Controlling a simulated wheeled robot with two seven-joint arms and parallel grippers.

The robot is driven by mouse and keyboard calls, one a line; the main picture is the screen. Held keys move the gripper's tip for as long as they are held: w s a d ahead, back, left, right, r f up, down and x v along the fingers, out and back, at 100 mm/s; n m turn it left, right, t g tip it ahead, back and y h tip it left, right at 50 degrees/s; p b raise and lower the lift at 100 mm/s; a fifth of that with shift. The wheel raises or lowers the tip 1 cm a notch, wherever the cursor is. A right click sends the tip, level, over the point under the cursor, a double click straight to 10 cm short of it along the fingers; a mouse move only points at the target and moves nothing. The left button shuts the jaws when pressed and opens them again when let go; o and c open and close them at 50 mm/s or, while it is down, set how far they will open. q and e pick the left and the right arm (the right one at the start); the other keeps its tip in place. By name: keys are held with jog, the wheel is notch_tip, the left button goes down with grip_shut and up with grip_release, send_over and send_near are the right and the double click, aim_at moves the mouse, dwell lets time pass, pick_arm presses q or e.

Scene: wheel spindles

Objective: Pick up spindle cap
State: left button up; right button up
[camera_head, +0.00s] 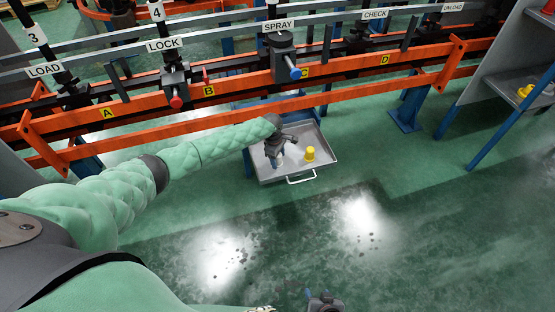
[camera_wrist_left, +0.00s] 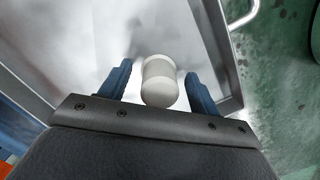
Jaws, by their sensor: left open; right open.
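A whitish rounded spindle cap (camera_wrist_left: 160,80) stands in the grey metal tray (camera_wrist_left: 222,60). In the left wrist view it lies between the two blue fingers of my left gripper (camera_wrist_left: 157,82), with visible gaps on both sides. My left gripper (camera_head: 277,162) is open and reaches down into the tray (camera_head: 322,168) from the left in the head view, partly hiding the whitish cap. A yellow cap (camera_head: 310,154) stands in the tray just right of it. My right gripper (camera_head: 325,303) is open at the bottom edge of the head view, far from the tray, and only partly shows.
An orange rail (camera_head: 240,111) with letter labels runs behind and above the tray. A station with a blue-tipped part (camera_head: 284,60) hangs over it. A shelf (camera_head: 522,90) with yellow parts stands at the right. The green floor in front of the tray is clear.

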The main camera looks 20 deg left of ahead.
aim_at(280, 156)
pick_arm(q)
jog(key=c, duration=1)
jog(key=shift+r, duration=0.1)
jog(key=shift+c, duration=0.2)
jog(key=shift+r, duration=0.3)
jog(key=r, duration=0.2)
jog(key=d+r+p, duration=0.1)
jog(key=r, duration=0.1)
jog(key=shift+s, duration=0.3)
jog(key=s+d+r+p, duration=0.1)
jog(key=s+d+r, duration=0.5)
jog(key=d, duration=0.2)
jog(key=shift+d+r, duration=0.15)
jog(key=shift+d, duration=0.25)
